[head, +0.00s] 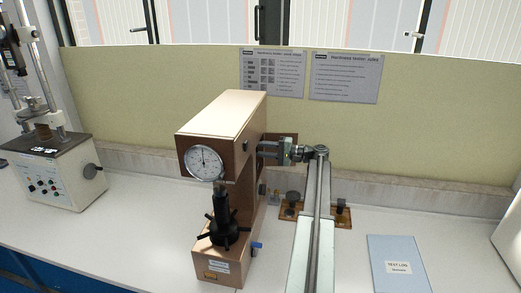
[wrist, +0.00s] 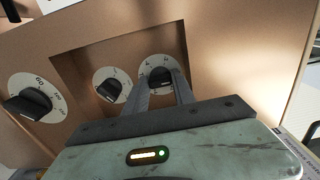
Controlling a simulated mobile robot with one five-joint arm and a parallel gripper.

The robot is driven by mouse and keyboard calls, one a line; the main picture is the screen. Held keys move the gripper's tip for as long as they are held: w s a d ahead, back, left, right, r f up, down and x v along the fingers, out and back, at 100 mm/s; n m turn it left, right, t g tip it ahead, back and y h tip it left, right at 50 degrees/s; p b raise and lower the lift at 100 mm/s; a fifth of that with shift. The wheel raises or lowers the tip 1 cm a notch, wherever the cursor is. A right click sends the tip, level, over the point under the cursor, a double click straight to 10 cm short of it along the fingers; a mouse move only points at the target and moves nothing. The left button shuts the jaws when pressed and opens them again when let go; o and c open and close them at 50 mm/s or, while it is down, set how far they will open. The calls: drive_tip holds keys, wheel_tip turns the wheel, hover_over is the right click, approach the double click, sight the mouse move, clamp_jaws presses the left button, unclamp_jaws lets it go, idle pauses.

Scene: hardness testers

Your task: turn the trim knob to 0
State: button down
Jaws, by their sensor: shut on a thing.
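The brown hardness tester (head: 226,124) stands on the bench with a round dial gauge (head: 204,163) on its front. In the wrist view, its side has a recess with two black knobs on pale scale plates. My gripper (wrist: 161,88) is shut on the right recessed knob (wrist: 157,73), its fingers on either side. That knob's scale is partly hidden and its marks are too small to read. The left recessed knob (wrist: 109,90) is free. A larger knob (wrist: 30,103) with a numbered scale sits outside the recess at left. In the head view my gripper (head: 268,152) reaches the tester's right side.
Another tester (head: 55,168) stands at the far left. A blue-grey test log (head: 398,264) lies on the bench at right. Small dark parts on a brown board (head: 343,216) are behind my arm. Two notices (head: 346,78) hang on the back panel. The front right bench is mostly clear.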

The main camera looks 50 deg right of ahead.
drive_tip(key=c, duration=1)
unclamp_jaws()
drive_tip(key=shift+w+d, duration=0.1)
drive_tip(key=shift+c, duration=0.2)
drive_tip(key=v, duration=0.8)
